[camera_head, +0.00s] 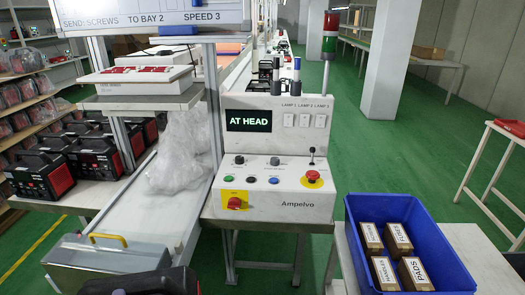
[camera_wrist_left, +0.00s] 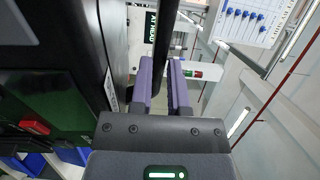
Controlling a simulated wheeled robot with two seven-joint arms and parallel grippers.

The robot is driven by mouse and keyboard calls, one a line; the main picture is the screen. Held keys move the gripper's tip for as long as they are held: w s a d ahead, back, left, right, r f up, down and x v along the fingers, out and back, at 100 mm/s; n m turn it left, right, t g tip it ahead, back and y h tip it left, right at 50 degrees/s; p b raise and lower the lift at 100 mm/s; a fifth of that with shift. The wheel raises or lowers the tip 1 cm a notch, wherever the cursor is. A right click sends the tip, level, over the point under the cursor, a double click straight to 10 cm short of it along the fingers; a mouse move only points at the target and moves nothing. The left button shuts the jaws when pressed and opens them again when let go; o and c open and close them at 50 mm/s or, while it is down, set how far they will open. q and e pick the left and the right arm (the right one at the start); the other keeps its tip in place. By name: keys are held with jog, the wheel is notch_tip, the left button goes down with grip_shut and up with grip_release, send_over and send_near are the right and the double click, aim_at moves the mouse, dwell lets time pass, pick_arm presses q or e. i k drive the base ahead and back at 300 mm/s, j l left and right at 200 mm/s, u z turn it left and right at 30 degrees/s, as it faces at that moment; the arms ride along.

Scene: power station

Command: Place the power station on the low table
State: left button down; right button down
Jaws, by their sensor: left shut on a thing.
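In the left wrist view, my left gripper (camera_wrist_left: 162,88) has its purple finger pads closed around a black bar, which looks like the handle of a power station. The dark body of that power station (camera_wrist_left: 48,75), with a red part on its face, fills the left side of that view. In the head view, a dark rounded shape (camera_head: 150,282) shows at the bottom edge; I cannot tell whether it is the held unit or my gripper. Several black and red power stations (camera_head: 40,178) stand on a surface at the left. I cannot tell which surface is the low table. My right gripper is not in view.
A white control console (camera_head: 275,180) reading AT HEAD stands in the middle. A blue bin (camera_head: 350,225) with small labelled boxes sits at the right on a light surface. A metal box with a yellow handle (camera_head: 108,240) is at the front left. Green floor lies open behind.

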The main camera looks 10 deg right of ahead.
aim_at(471, 267)
jog(key=l+z, duration=0.1)
jog(key=l, duration=1.05)
jog(key=l+z, duration=0.15)
jog(key=l, duration=0.4)
jog(key=i+l, duration=0.15)
jog(key=l, duration=0.4)
jog(key=l+z, duration=0.15)
jog(key=l, duration=0.4)
jog(key=i+l, duration=0.15)
jog(key=l, duration=0.4)
jog(key=l+z, duration=0.15)
jog(key=l, duration=0.4)
jog(key=i, duration=0.05)
